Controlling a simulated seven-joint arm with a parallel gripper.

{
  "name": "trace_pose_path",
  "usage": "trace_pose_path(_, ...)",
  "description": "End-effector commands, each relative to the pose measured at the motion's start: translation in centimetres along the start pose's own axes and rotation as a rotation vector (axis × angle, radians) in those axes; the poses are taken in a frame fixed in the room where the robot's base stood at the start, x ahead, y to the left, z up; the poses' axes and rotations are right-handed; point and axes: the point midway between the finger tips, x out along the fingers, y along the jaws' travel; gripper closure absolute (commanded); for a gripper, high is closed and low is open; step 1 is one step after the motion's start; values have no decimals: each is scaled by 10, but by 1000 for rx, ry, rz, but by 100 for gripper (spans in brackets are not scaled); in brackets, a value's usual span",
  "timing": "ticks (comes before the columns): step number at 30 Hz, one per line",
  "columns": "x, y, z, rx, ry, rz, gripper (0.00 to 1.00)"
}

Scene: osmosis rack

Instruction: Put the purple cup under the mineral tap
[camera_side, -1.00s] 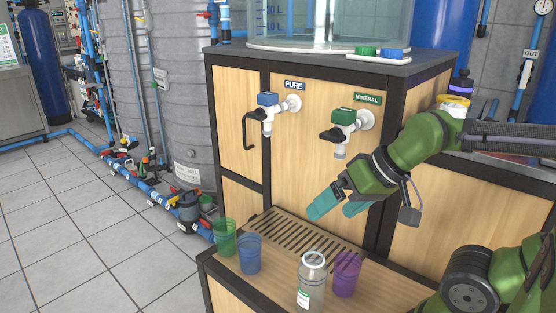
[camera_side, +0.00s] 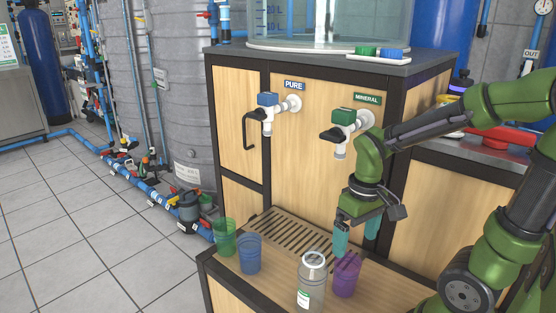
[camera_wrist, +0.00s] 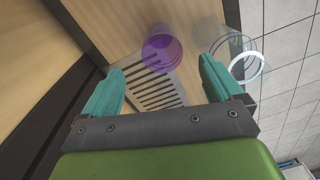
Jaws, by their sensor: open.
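The purple cup (camera_side: 345,277) stands upright on the wooden shelf, at the right of the row of vessels. In the wrist view the purple cup (camera_wrist: 162,53) shows ahead of and between the open fingers. My gripper (camera_side: 355,242) points down with teal fingers apart, just above and behind the cup, holding nothing; it also shows in the wrist view (camera_wrist: 160,85). One finger overlaps the cup's rim in the side view; I cannot tell if they touch. The mineral tap (camera_side: 343,133) with a green body and black handle sits on the panel above the slotted drain grate (camera_side: 272,226).
A clear jar (camera_side: 311,280) with a white rim stands close left of the purple cup; it also shows by the right finger in the wrist view (camera_wrist: 246,68). Blue (camera_side: 249,254) and green (camera_side: 224,238) cups stand further left. The pure tap (camera_side: 270,108) is left. The grate is clear.

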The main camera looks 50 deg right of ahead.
Motion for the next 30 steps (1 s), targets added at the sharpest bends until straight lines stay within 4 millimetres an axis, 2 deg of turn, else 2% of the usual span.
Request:
trace_pose_path(3,21,0,0,0,-5,0,7)
trace_pose_path(11,40,0,-1,1,-2,0,7)
trace_pose_path(20,80,-2,-6,0,-3,0,7)
trace_pose_path(29,85,-2,-7,1,2,0,7)
trace_pose_path(30,85,-2,-7,1,2,0,10)
